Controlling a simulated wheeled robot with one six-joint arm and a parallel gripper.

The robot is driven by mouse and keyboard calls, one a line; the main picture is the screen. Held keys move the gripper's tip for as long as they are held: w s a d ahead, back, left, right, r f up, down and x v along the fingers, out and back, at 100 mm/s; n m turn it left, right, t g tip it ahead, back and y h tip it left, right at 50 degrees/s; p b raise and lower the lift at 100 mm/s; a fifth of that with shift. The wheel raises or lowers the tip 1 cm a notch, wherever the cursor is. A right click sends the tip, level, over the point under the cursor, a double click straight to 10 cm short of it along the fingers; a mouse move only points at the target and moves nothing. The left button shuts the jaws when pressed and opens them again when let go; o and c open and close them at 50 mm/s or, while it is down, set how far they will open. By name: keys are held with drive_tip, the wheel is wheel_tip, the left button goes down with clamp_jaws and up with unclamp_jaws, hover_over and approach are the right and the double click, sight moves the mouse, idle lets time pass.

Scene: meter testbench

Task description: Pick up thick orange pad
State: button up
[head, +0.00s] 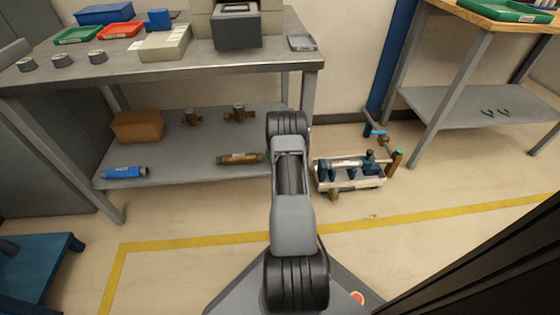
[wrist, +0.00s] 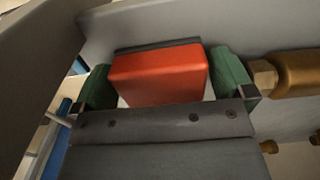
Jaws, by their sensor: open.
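The thick orange pad (wrist: 160,78) shows in the wrist view as a red-orange block. It sits between the two green-tipped fingers of my gripper (wrist: 166,88), which is open around it. Both fingertips lie close along its sides; whether they touch it I cannot tell. In the head view the pad and most of my gripper are hidden behind my arm, near the right end of the lower shelf.
A brass cylindrical part (head: 240,158) lies on the lower shelf (head: 185,155), close to the gripper; it also shows in the wrist view (wrist: 300,75). A tool carrier (head: 350,180) is on the floor.

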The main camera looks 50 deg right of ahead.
drive_tip(key=shift+c, duration=0.4)
drive_tip(key=c, duration=0.7)
drive_tip(key=shift+r, duration=0.2)
drive_tip(key=shift+r, duration=0.2)
wheel_tip(320, 180, up, 3)
drive_tip(key=p, duration=0.2)
drive_tip(key=shift+r+p, duration=0.2)
drive_tip(key=shift+p, duration=0.1)
drive_tip(key=s+a+p, duration=0.2)
drive_tip(key=s+a, duration=0.2)
drive_tip(key=s+a+p, duration=0.1)
drive_tip(key=s+a, duration=0.2)
drive_tip(key=s, duration=0.2)
drive_tip(key=s+a+p, duration=0.2)
drive_tip(key=s+a, duration=0.2)
drive_tip(key=shift+s+a+f+p, duration=0.3)
drive_tip(key=shift+s+p, duration=0.05)
drive_tip(key=shift+s, duration=0.05)
